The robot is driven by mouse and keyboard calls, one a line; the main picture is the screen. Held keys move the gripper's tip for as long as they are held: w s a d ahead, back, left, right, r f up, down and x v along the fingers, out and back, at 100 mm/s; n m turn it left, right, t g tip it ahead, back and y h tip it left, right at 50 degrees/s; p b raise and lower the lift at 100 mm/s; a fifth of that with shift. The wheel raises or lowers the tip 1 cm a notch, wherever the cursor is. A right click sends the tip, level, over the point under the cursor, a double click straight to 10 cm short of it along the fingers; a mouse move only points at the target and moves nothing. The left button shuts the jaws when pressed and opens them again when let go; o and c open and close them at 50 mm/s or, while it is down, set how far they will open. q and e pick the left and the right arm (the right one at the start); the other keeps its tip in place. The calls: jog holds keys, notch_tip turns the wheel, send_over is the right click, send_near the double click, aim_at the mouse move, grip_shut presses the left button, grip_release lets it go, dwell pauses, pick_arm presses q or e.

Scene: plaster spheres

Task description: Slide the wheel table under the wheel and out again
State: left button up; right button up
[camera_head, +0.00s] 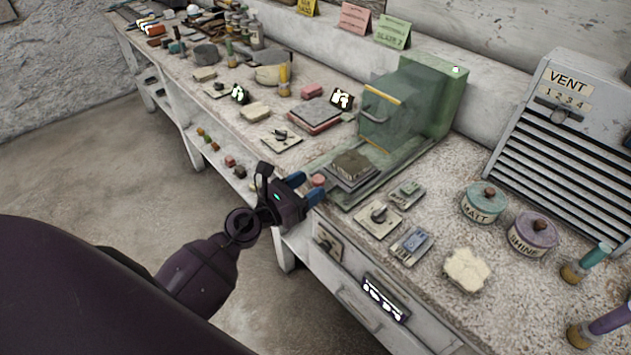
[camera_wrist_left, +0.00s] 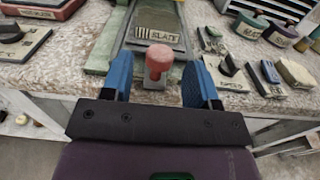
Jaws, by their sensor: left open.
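The wheel table (camera_head: 341,185) is a flat grey-green slide on a rail, with a dark slab labelled SLATE on it. It runs toward the green wheel housing (camera_head: 425,85) with a clear guard; the wheel inside is not clearly visible. A red knob (camera_head: 318,180) sits at the table's front end near the bench edge. My left gripper (camera_head: 306,188) is open at this knob. In the left wrist view the knob (camera_wrist_left: 159,57) stands between the two blue fingers (camera_wrist_left: 160,80), with a gap on each side. My right gripper is not in view.
Right of the rail are a small dial plate (camera_head: 379,217), a switch plate (camera_head: 411,245), MATT (camera_head: 485,204) and SHINE (camera_head: 533,236) jars and a pale block (camera_head: 467,269). Left are a red-edged pad (camera_head: 316,117) and a dial plate (camera_head: 281,139). A vent panel (camera_head: 570,130) stands at right.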

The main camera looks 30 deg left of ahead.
pick_arm(q)
jog(key=b+v, duration=0.1)
jog(key=v, duration=0.6)
jog(key=shift+s+b, duration=0.35)
jog(key=shift+s, duration=0.05)
jog(key=shift+a, duration=0.1)
